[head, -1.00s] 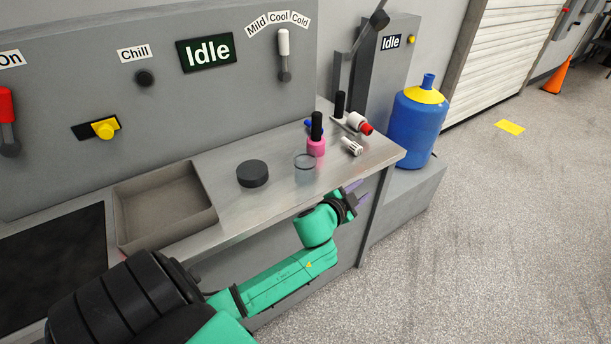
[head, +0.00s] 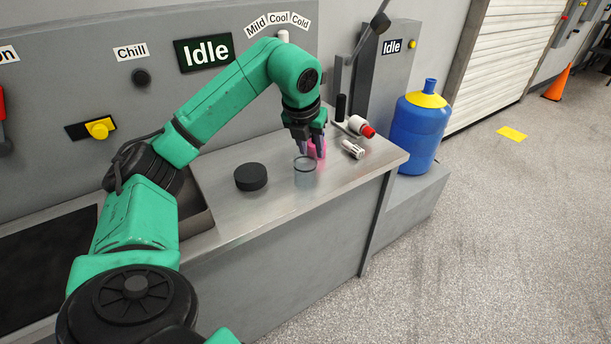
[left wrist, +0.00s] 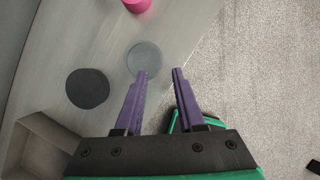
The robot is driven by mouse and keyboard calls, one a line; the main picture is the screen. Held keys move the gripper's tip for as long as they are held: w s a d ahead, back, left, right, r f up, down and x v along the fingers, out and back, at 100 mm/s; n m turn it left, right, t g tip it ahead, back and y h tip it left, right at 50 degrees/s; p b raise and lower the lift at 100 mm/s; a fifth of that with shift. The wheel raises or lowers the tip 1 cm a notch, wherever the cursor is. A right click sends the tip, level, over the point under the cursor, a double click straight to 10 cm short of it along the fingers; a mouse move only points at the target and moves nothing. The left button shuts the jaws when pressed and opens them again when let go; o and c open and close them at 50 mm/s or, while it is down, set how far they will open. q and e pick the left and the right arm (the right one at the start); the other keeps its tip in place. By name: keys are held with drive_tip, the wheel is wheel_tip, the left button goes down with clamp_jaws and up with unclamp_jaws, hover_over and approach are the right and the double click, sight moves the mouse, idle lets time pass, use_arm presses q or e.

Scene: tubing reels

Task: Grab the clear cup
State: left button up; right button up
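The clear cup (head: 305,178) stands on the metal counter (head: 262,213), its dark rim and see-through wall just visible. It also shows in the left wrist view (left wrist: 144,58), as a faint grey round seen from above. My left gripper (head: 312,151) points down just above and behind the cup in the head view. In the left wrist view the purple fingers (left wrist: 160,74) are spread with nothing between them, and the cup is just beyond the left fingertip. Whether that fingertip touches the cup, I cannot tell. My right gripper is not in view.
A pink bottle (head: 317,149) stands close behind the gripper, partly hidden. A black disc (head: 251,177) lies left of the cup. A white cylinder (head: 352,149) and a red-and-white item (head: 361,126) lie to the right. The counter's front is clear.

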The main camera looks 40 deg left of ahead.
use_arm(q)
hover_over(314, 183)
drive_tip(key=f, duration=0.7)
drive_tip(key=shift+w+a+f+p, duration=0.2)
drive_tip(key=shift+w+f+p, duration=0.05)
drive_tip(key=shift+w+p, duration=0.05)
clamp_jaws()
idle(0.8)
